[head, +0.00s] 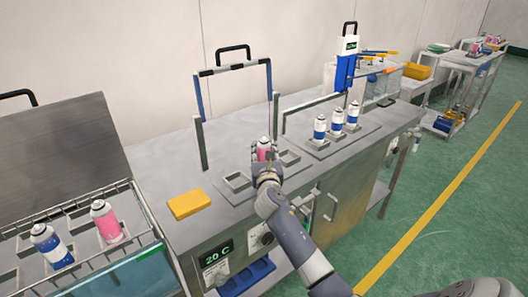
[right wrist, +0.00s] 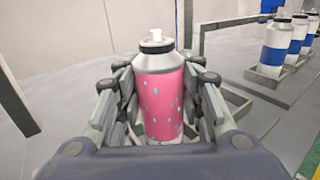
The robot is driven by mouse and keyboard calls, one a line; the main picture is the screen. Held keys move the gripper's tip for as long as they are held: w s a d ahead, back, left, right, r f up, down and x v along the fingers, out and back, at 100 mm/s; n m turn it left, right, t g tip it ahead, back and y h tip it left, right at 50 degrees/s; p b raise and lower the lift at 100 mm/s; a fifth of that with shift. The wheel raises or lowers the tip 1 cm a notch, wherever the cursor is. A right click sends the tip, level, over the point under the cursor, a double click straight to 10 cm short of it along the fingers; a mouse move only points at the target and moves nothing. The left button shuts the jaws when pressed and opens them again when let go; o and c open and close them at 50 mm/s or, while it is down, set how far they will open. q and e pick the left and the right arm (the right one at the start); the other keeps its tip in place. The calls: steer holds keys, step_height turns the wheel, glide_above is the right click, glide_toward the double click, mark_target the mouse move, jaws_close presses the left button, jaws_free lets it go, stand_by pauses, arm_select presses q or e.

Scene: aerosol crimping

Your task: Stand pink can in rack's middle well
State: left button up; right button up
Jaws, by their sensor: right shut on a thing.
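A pink can (head: 264,148) with a white top stands upright in my right gripper (head: 267,172). In the right wrist view the pink can (right wrist: 161,95) sits between both fingers of the right gripper (right wrist: 160,112), which are shut on its sides. The rack (head: 222,187) is a flat metal plate with square wells in a row. Its left well (head: 238,181) and right well (head: 289,157) are empty. The can is over the middle well's place; gripper and can hide that well and the can's base, so I cannot tell how deep it sits. My left gripper is not in view.
Several blue-and-white cans (head: 337,121) stand in a second rack to the right. A yellow block (head: 188,203) lies left of the rack. An open tank (head: 130,262) at left holds another pink can (head: 106,220) and a blue can (head: 48,243). A tall frame (head: 197,105) stands behind the rack.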

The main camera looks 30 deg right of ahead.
steer(key=o, duration=1.1)
steer(key=shift+f, duration=0.15)
steer(key=shift+r, duration=0.25)
steer(key=shift+s+a+f, duration=0.1)
steer(key=shift+s+a, duration=0.1)
steer(key=shift+s, duration=0.05)
steer(key=v, duration=1.1)
steer(key=shift+s, duration=0.2)
